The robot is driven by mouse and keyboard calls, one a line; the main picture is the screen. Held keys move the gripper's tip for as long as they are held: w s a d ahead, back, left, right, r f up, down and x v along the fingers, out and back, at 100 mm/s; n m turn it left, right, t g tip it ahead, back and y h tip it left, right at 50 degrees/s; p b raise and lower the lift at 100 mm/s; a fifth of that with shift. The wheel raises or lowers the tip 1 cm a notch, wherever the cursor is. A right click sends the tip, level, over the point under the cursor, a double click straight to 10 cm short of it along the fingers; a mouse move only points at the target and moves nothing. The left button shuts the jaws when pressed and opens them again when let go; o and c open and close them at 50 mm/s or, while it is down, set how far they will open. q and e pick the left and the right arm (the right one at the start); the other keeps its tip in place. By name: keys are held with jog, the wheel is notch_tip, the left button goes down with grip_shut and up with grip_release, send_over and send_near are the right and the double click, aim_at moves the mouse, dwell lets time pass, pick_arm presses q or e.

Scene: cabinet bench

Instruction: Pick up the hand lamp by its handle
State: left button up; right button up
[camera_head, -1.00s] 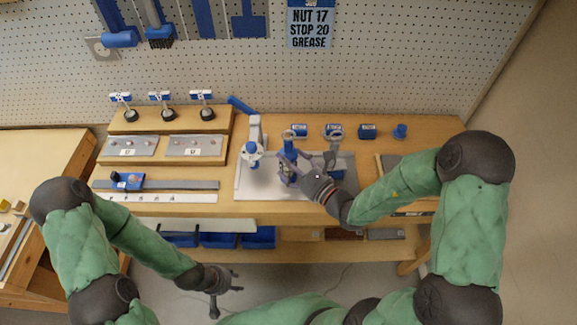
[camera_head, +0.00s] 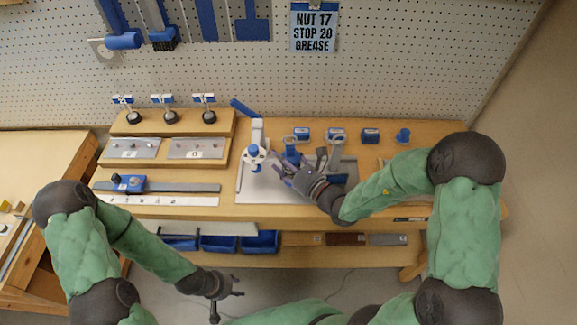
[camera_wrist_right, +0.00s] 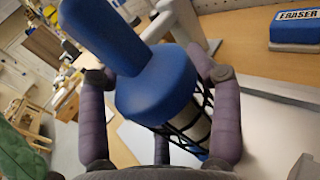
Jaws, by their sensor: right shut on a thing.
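The hand lamp (camera_head: 291,158) has a blue handle and collar with a black wire cage over a pale tube. In the right wrist view the lamp (camera_wrist_right: 155,88) fills the middle, its handle pointing up and left and its cage down and right. My right gripper (camera_head: 287,169) is shut on it above the bench; in the right wrist view its purple fingers (camera_wrist_right: 160,105) lie on both sides of the collar and cage. My left gripper (camera_head: 229,289) is open and empty, low in front of the bench.
A white stand with a blue lever (camera_head: 254,135) is left of the lamp on a pale plate (camera_head: 258,190). A grey stand (camera_head: 337,145) is close on the right. Small blue blocks, one an eraser (camera_wrist_right: 298,28), line the back. Blue bins (camera_head: 218,243) sit below.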

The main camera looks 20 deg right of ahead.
jog(key=shift+r, duration=0.1)
jog(key=shift+c, duration=0.2)
jog(key=shift+r+p, duration=0.3)
jog(key=shift+c, duration=1.3)
jog(key=shift+r, duration=0.35)
grip_shut()
jog(key=s+a+r+p, duration=0.7)
jog(key=a+r+p, duration=0.4)
jog(key=a, duration=0.1)
jog(key=shift+r, duration=0.25)
